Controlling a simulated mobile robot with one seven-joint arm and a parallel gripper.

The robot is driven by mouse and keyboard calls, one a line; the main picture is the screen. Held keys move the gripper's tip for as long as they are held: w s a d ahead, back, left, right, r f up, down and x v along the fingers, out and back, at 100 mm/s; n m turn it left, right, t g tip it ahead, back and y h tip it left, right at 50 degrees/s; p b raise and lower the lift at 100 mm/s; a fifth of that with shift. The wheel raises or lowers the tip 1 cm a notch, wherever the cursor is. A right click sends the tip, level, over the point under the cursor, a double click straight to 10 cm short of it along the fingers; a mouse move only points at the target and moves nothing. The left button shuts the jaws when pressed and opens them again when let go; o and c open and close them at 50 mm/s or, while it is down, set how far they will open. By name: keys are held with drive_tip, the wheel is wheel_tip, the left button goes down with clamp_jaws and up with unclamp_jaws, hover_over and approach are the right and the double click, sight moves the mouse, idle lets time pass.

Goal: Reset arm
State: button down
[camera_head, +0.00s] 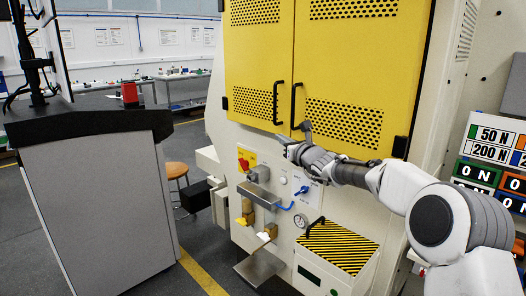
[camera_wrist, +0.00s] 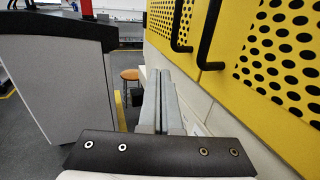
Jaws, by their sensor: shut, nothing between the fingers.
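My gripper (camera_head: 284,140) is in front of the large machine, just below its yellow perforated doors (camera_head: 345,60). In the wrist view the two grey fingers (camera_wrist: 158,80) lie together, shut and empty. The fingers point left along the machine's front. My arm reaches in from the right side of the head view. Two black door handles, the left one (camera_head: 277,104) and the right one (camera_head: 294,105), are close above my gripper, and both show in the wrist view. I cannot tell the exact gap between my gripper and the handles.
A control panel with a red switch (camera_head: 243,164), a grey tray (camera_head: 259,195) and a gauge (camera_head: 299,222) lies below my gripper. A striped yellow-black box top (camera_head: 338,247) juts out lower right.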

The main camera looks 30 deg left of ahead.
drive_tip(key=s+a+b, duration=0.2)
drive_tip(key=s, duration=0.5)
drive_tip(key=s+d+r+n+g+h, duration=0.1)
drive_tip(key=s+d+r+n+g, duration=0.15)
drive_tip(key=s+d+n, duration=0.5)
drive_tip(key=s+d+r+n+g, duration=0.2)
drive_tip(key=s+d+r+n, duration=0.1)
drive_tip(key=s+d+n, duration=0.5)
drive_tip(key=s+d+f+n+h+p, duration=0.1)
drive_tip(key=s+d+f+n+h, duration=0.3)
drive_tip(key=s+d, duration=0.55)
drive_tip(key=s+d+f+n+g+h, duration=0.1)
drive_tip(key=s+d+f+n+h, duration=0.35)
drive_tip(key=d, duration=0.85)
drive_tip(key=s+d+f+n+h+p, duration=0.1)
drive_tip(key=s+d+f+n+h, duration=0.1)
drive_tip(key=s+d+f+h, duration=0.6)
wheel_tip(320, 180, up, 16)
drive_tip(key=d+y+p, duration=0.2)
drive_tip(key=y+p, duration=0.1)
drive_tip(key=p, duration=1)
drive_tip(key=shift+s+d+r, duration=0.15)
drive_tip(key=shift+d+r, duration=0.05)
drive_tip(key=shift+d, duration=0.2)
drive_tip(key=shift+y, duration=0.25)
